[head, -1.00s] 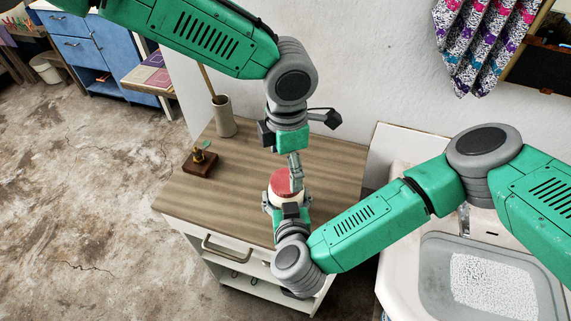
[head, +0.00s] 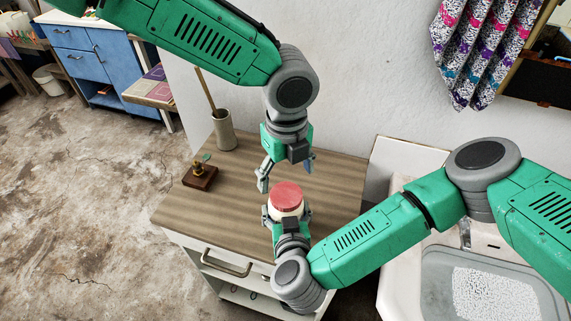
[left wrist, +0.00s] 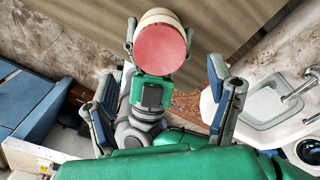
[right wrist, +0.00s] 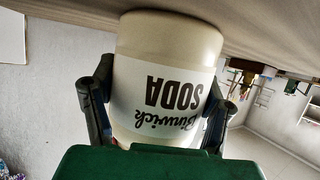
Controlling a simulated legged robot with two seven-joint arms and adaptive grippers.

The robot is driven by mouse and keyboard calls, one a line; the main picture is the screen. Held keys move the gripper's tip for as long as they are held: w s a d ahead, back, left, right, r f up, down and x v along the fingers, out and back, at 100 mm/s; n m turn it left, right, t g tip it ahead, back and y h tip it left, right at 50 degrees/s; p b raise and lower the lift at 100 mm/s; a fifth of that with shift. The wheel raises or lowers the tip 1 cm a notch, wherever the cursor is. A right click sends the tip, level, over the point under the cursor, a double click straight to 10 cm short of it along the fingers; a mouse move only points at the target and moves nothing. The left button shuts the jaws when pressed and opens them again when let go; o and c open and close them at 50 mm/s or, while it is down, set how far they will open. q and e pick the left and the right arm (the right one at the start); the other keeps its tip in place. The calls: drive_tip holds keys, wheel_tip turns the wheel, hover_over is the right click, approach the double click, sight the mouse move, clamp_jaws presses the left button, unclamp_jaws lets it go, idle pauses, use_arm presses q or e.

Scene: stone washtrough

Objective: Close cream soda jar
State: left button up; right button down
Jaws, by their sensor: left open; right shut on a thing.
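The cream soda jar (head: 285,207) stands upright on the wooden cabinet top, with its red lid (head: 286,193) on its mouth. In the right wrist view the jar (right wrist: 165,95) appears upside down with its "SODA" label between the fingers. My right gripper (head: 288,217) is shut around the jar's body from the front. My left gripper (head: 286,177) is open above the jar, its fingers apart and clear of the lid. In the left wrist view the red lid (left wrist: 160,55) lies beyond the open fingers. Whether the lid is fully seated cannot be told.
A grey vase with a stick (head: 224,130) and a small wooden block with a brass piece (head: 200,177) stand at the left of the cabinet top (head: 235,205). A washbasin (head: 490,285) is at the right. The wood left of the jar is free.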

sight(286, 194)
use_arm(q)
drive_tip(key=n, duration=0.7)
drive_tip(key=shift+r, duration=0.25)
drive_tip(key=n, duration=0.6)
drive_tip(key=shift+r+n, duration=0.25)
drive_tip(key=shift+n, duration=0.15)
drive_tip(key=n, duration=0.6)
drive_tip(key=shift+r+n, duration=0.25)
drive_tip(key=shift+n, duration=0.05)
drive_tip(key=n, duration=0.6)
drive_tip(key=shift+r, duration=0.2)
drive_tip(key=shift+f, duration=0.1)
drive_tip(key=shift+f, duration=3.9)
